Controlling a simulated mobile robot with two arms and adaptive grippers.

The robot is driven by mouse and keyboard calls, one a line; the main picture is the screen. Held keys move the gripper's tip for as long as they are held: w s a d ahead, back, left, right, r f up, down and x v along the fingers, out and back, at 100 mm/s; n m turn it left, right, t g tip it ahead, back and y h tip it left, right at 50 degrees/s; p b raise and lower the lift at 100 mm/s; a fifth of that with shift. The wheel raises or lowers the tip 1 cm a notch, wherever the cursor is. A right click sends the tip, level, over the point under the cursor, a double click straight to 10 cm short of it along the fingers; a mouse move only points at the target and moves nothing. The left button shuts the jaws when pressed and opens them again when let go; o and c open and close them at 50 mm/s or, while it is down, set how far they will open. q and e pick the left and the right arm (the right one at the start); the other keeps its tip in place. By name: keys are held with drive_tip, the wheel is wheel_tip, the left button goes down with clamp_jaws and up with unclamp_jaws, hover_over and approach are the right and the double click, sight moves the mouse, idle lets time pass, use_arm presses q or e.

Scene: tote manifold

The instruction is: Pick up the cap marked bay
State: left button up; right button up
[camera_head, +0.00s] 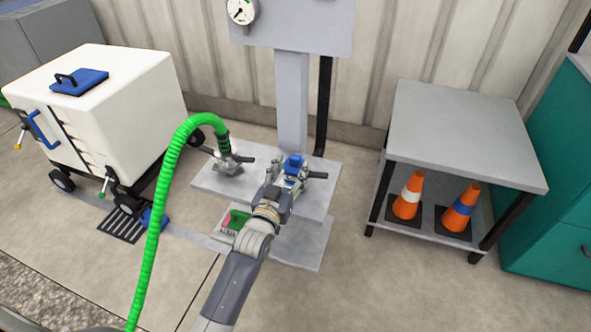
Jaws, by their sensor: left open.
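A blue cap (293,161) sits at the fitting on the right of the grey manifold plate (315,203), below the post; no marking on it can be read. My left gripper (288,176) reaches up to it from the front. It is open, with its fingers close about the cap; whether they touch it I cannot tell. The gripper hides part of the fitting. Another blue piece (153,219) lies on the floor by the drain grate, too small to identify. My right gripper is not in view.
A green hose (160,205) runs to the plate's left coupling. A white wheeled tote (105,105) stands left. A green item (236,221) is on the lower step. A grey table (455,135) with two orange cones below stands right. Floor before the table is clear.

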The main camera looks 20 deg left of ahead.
sight(294, 160)
use_arm(q)
drive_tip(key=w, duration=0.3)
drive_tip(key=w+b, duration=0.1)
drive_tip(key=w, duration=0.1)
drive_tip(key=shift+a+f, duration=0.2)
drive_tip(key=shift+f, duration=0.1)
drive_tip(key=shift+w+r, duration=0.1)
drive_tip(key=shift+w, duration=0.4)
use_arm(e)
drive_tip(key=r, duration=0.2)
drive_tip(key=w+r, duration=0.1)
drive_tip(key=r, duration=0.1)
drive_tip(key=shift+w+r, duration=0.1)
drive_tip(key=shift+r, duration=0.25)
use_arm(q)
drive_tip(key=shift+c, duration=0.5)
clamp_jaws()
